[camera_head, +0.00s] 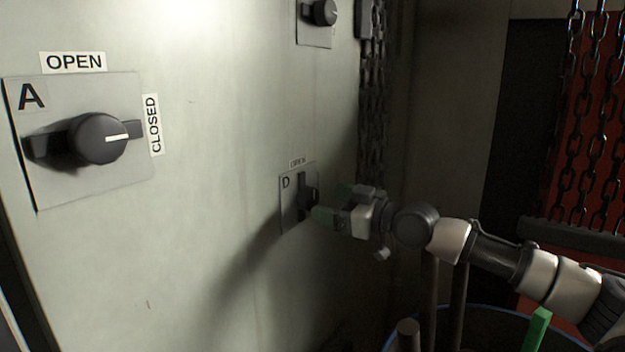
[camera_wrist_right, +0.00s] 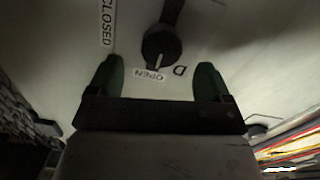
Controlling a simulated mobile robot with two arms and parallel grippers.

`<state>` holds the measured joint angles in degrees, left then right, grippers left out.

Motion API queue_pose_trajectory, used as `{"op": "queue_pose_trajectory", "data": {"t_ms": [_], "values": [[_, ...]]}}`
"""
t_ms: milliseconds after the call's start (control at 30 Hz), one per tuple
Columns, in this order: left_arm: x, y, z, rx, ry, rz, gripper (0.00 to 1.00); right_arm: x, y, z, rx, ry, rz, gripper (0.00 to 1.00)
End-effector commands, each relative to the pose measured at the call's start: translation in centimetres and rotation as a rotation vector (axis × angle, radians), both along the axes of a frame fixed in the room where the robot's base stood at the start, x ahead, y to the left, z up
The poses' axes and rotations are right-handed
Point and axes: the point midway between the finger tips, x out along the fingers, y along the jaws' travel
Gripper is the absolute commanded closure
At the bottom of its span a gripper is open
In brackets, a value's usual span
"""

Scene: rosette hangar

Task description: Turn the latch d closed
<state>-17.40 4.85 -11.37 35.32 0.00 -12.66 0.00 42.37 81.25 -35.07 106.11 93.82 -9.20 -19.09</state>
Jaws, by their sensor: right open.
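Latch D (camera_head: 302,190) is a dark knob with a bar handle on a small plate on the pale wall. In the head view its handle stands upright, below the OPEN label (camera_head: 297,163). In the right wrist view the latch (camera_wrist_right: 161,44) lies ahead of the fingers, its white mark towards the OPEN label (camera_wrist_right: 150,75). The CLOSED label (camera_wrist_right: 107,22) is to its left there. My right gripper (camera_head: 333,203) is open, with green fingertips, close in front of latch D. Nothing shows between its fingers (camera_wrist_right: 159,82). My left gripper is not in view.
Latch A (camera_head: 100,138) is on the wall at left, its mark towards CLOSED. Another latch (camera_head: 322,12) is at the top. Chains (camera_head: 373,110) hang right of the panel. A blue-rimmed barrel (camera_head: 480,308) with upright rods stands below my right arm.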

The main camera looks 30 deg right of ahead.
Motion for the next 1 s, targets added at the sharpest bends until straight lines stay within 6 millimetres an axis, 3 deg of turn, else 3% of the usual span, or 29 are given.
{"op": "queue_pose_trajectory", "data": {"t_ms": [33, 200, 400, 700, 767, 1000], "values": [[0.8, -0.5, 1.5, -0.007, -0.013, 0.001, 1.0, 0.9, 0.4, 0.8, 0.006, -0.001, 0.003, 0.2], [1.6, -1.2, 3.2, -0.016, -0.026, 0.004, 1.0, 3.1, 1.3, 0.5, 0.004, -0.002, 0.001, 0.2], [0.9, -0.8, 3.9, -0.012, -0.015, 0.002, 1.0, 4.6, 1.9, 0.2, 0.002, -0.002, -0.001, 0.2], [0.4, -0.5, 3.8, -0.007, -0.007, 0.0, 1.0, 4.8, 1.9, 0.0, -0.001, -0.001, -0.001, 0.2], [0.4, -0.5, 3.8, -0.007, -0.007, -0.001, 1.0, 4.8, 1.9, 0.0, -0.001, -0.001, -0.001, 0.26], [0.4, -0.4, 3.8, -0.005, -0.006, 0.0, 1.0, 4.8, 1.9, 0.0, 0.0, 0.0, -0.001, 0.63]]}}
